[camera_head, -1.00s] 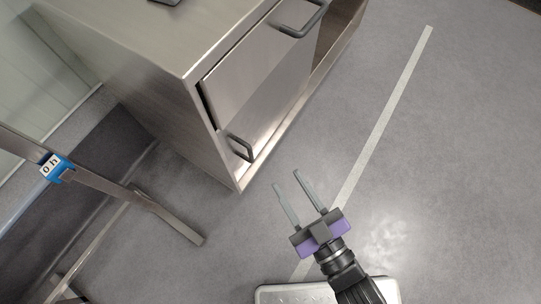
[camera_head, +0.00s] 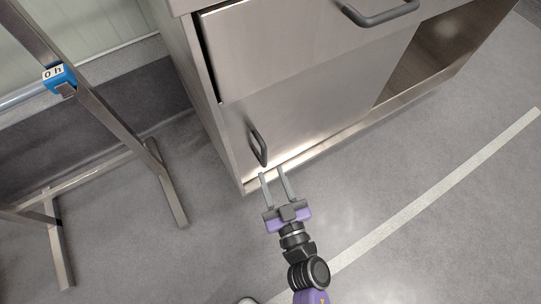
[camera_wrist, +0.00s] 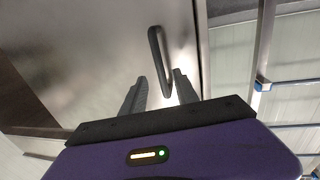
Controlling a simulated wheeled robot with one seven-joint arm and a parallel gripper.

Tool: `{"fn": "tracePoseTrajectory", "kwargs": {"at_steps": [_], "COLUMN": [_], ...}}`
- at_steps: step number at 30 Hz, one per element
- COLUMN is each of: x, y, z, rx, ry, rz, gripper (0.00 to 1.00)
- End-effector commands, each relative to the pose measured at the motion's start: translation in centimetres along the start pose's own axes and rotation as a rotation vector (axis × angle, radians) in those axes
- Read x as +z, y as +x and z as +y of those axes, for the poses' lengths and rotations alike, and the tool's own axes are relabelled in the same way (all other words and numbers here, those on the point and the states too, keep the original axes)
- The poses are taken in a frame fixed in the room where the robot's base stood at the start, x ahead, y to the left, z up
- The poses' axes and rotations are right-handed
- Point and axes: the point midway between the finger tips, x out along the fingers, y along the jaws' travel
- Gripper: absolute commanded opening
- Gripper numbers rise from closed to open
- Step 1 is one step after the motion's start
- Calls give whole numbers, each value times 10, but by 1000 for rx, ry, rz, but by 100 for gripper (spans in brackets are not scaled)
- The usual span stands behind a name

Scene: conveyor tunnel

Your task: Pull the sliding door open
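The sliding door (camera_head: 290,115) is a brushed steel panel in the lower part of a steel cabinet, with a dark upright bar handle (camera_head: 258,147) near its left edge. To its right the cabinet shows an open, darker bay. My gripper (camera_head: 273,173) is open and empty, with its two fingers pointing at the door just below the handle. In the wrist view the handle (camera_wrist: 158,62) stands ahead of the two fingertips, its lower end lying between them in the picture. I cannot tell whether a finger touches it.
A drawer front (camera_head: 300,40) with a bar handle (camera_head: 380,14) is above the door. A metal stand (camera_head: 165,185) with a blue tag (camera_head: 60,78) is on the left. The grey floor with a pale stripe (camera_head: 440,195) is clear in front and to the right.

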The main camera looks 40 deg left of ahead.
Motion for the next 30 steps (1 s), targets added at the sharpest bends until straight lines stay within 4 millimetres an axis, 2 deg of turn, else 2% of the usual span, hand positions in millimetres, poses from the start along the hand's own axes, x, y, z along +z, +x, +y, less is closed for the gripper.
{"fn": "tracePoseTrajectory", "kwargs": {"at_steps": [6,12,16,24,25,30], "x": [2,1,1,0,0,0], "y": [35,60,67,69,69,69], "z": [0,0,1,0,0,0], "rx": [0,0,2,2,2,2], "ry": [-3,-2,-2,-2,-2,-2], "rz": [3,2,1,1,1,1], "gripper": [36,36,36,36,34,1]}}
